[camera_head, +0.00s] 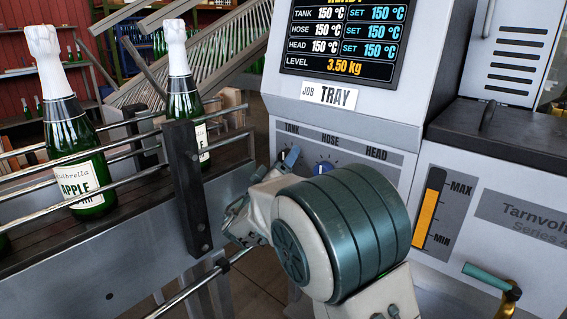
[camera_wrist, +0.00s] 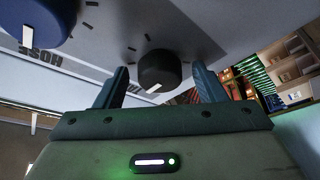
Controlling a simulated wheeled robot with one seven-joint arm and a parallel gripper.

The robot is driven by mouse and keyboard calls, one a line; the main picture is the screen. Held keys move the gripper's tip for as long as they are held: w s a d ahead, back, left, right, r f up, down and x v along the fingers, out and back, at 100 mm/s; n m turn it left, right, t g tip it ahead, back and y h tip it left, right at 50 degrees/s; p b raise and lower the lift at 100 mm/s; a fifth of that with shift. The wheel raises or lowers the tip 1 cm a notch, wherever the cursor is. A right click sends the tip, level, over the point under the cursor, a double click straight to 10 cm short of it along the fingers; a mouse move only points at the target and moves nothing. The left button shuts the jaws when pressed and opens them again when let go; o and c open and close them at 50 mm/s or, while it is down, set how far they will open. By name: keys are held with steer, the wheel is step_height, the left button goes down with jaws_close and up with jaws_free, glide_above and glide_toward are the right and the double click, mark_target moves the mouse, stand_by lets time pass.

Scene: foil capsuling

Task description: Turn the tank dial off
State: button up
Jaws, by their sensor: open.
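The tank dial (camera_wrist: 158,68) is a dark round knob with a white pointer mark, on the sloped grey panel of the machine. In the wrist view it sits between my fingers, its pointer toward the lower edge of the knob. In the head view the dial (camera_head: 283,155) is mostly hidden by my gripper, below the TANK label (camera_head: 291,128). My gripper (camera_wrist: 160,84) is open, with one blue-green finger on each side of the dial. I cannot tell whether they touch it. In the head view my gripper (camera_head: 275,164) reaches the panel from below.
The blue hose dial (camera_wrist: 38,22) is close beside the tank dial; it also shows in the head view (camera_head: 324,167). The display (camera_head: 345,40) reads 150 °C for tank, hose and head. A conveyor with rails (camera_head: 110,155) and bottles (camera_head: 75,150) stands at left.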

steer(key=c, duration=1)
